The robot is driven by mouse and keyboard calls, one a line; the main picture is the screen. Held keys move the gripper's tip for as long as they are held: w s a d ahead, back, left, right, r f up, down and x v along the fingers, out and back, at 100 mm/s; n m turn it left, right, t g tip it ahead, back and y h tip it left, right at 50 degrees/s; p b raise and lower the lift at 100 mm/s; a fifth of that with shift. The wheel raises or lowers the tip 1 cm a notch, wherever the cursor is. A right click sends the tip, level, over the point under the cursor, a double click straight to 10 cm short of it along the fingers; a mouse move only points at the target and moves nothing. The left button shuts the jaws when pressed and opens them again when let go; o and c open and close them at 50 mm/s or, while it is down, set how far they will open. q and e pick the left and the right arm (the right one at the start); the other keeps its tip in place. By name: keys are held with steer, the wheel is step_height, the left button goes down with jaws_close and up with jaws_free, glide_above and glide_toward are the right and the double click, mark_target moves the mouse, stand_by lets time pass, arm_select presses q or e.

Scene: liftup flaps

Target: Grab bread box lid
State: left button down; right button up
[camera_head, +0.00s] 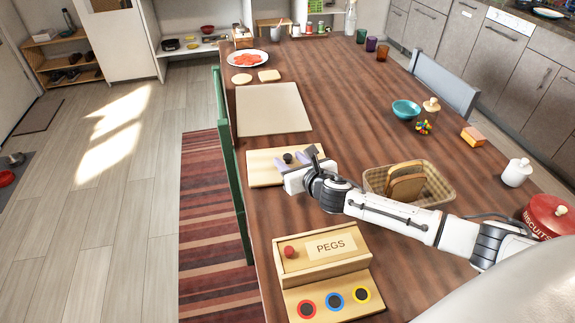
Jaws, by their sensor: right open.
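A light wooden panel with a dark round knob (288,157), which looks like the bread box lid (263,166), lies on the table left of centre. Whether a box body sits under it is hard to tell. My right gripper (296,159) reaches in from the right, over the panel's right part. Its two fingers are apart, one on each side of the knob as seen from here; contact cannot be told. The gripper and wrist hide the panel's lower right part. My left gripper is not in view.
A wooden PEGS box (325,252) stands nearer, below my right arm. A basket (440,183) holding bread (405,184) sits just behind the forearm. A white jar (516,172) and red biscuit tin (550,215) stand right. A pale mat (272,110) lies beyond the panel.

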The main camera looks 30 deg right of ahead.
jaws_close()
steer(key=shift+r, duration=0.1)
